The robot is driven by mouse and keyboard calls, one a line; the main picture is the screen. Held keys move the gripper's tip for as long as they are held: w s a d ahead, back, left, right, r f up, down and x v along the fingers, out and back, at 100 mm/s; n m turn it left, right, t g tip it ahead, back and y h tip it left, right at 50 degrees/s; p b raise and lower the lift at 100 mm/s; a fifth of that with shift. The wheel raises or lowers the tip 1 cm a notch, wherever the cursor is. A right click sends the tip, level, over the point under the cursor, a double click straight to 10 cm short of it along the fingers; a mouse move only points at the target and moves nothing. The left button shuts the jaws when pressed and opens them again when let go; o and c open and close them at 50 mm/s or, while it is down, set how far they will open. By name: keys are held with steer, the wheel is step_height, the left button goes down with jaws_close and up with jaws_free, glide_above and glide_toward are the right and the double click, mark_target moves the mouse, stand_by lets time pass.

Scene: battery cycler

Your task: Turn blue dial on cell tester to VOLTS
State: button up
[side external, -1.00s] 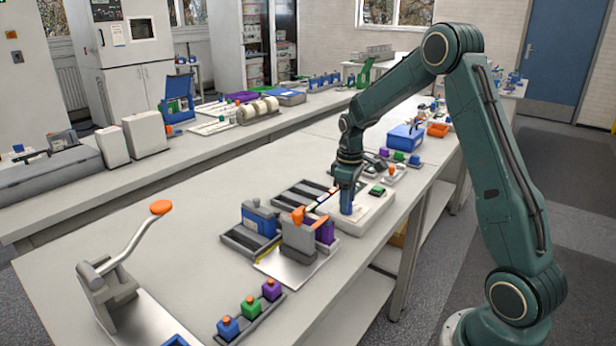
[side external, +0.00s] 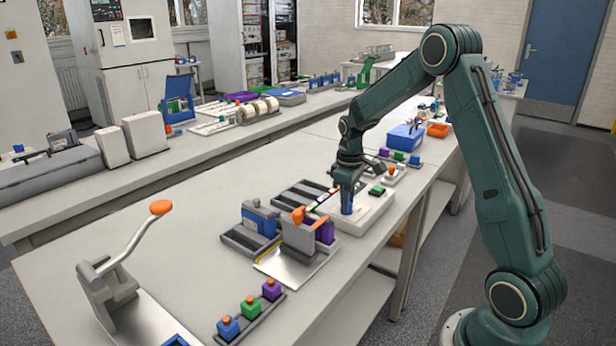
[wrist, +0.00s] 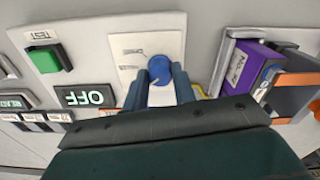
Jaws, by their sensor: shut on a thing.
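The cell tester is a pale box (side external: 372,217) near the table's right edge in the side external view. Its blue dial (wrist: 160,69) shows in the wrist view on a white label panel (wrist: 130,50), with a pale pointer mark at its lower side. My gripper (wrist: 165,88) points down at the dial, its two fingers on either side of it, shut on it. In the side external view my gripper (side external: 347,207) stands over the tester and mostly hides the dial. A display (wrist: 85,97) on the tester reads OFF. A green TEST button (wrist: 43,60) is left of it.
A purple cell (wrist: 248,68) sits in a holder right of the dial in the wrist view. An orange-topped fixture (side external: 300,228) and a blue cell in a tray (side external: 238,242) stand close by. A lever press (side external: 115,270) is at the front left. The table's left middle is clear.

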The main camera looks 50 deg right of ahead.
steer(key=m, duration=0.3)
steer(key=shift+m, duration=2.2)
steer(key=o, duration=1)
steer(key=shift+r, duration=0.1)
step_height(320, 180, up, 14)
steer(key=shift+f, duration=0.15)
